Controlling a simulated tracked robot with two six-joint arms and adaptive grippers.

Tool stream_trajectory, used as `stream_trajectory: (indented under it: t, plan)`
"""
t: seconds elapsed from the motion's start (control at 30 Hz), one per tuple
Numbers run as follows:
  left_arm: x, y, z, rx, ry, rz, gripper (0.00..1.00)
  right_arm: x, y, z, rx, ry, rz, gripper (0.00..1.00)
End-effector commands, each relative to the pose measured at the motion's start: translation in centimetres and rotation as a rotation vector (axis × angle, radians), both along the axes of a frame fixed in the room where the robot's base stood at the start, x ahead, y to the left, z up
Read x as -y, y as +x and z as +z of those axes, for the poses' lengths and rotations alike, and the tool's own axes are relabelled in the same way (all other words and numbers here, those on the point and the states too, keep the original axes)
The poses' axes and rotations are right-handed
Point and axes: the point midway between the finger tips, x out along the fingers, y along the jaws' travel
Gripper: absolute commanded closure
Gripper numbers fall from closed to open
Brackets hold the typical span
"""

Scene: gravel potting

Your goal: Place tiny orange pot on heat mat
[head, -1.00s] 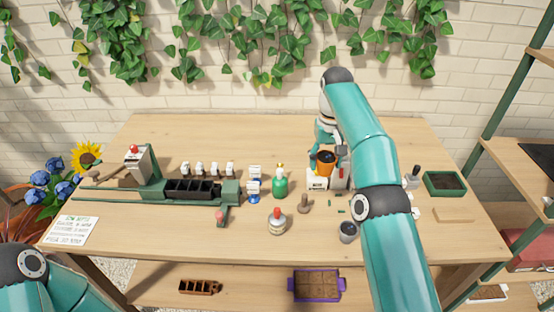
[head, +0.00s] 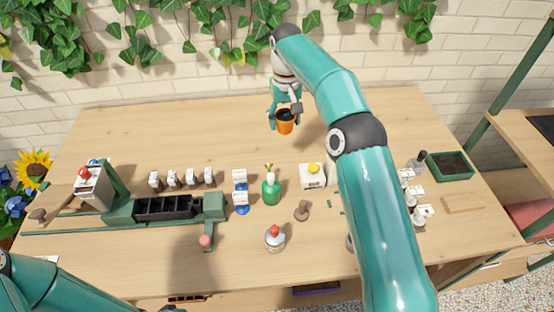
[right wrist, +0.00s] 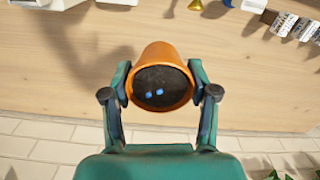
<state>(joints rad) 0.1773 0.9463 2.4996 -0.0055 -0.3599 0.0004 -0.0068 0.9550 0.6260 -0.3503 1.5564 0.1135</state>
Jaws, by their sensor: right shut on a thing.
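The tiny orange pot (head: 286,128) is held by my right gripper (head: 285,110) above the back middle of the table. In the right wrist view the pot (right wrist: 170,58) sits between the two fingers of the gripper (right wrist: 161,88), its mouth facing the camera. It holds dark soil with two small blue bits on it. A flat black panel (head: 542,126) lies on the side shelf at the right edge, cut off by the frame; I cannot tell for sure that it is the heat mat. My left arm shows at lower left, its gripper out of view.
The wooden table (head: 140,120) is clear at the back. A green tray (head: 449,166) is at the right.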

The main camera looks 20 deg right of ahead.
Motion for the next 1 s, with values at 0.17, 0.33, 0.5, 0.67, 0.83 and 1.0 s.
stream_trajectory:
  t: [0.17, 0.33, 0.5, 0.67, 0.83, 1.0]
  plan:
    - [0.0, 0.0, -0.4, 0.0, 0.0, -0.001, 0.6, 1.2, -0.6, -5.0, -0.009, 0.0, -0.018, 0.79]
    - [0.0, 0.0, 0.1, 0.0, 0.0, -0.001, 0.6, 1.3, -0.8, -9.3, -0.011, 0.0, -0.022, 0.79]
    - [0.0, 0.0, 0.5, 0.001, 0.0, -0.001, 0.6, 1.4, -0.7, -12.1, -0.008, 0.0, -0.021, 0.79]
    - [0.0, 0.0, 0.6, 0.001, 0.0, -0.001, 0.6, 1.4, -0.7, -13.1, -0.007, 0.0, -0.022, 0.79]
    - [0.0, 0.0, 1.1, 0.001, 0.0, -0.001, 0.6, 1.4, -0.8, -14.9, -0.011, 0.0, -0.022, 0.79]
    - [0.0, 0.0, 1.5, 0.001, 0.0, -0.001, 0.6, 1.4, -0.8, -17.0, -0.01, 0.0, -0.022, 0.79]
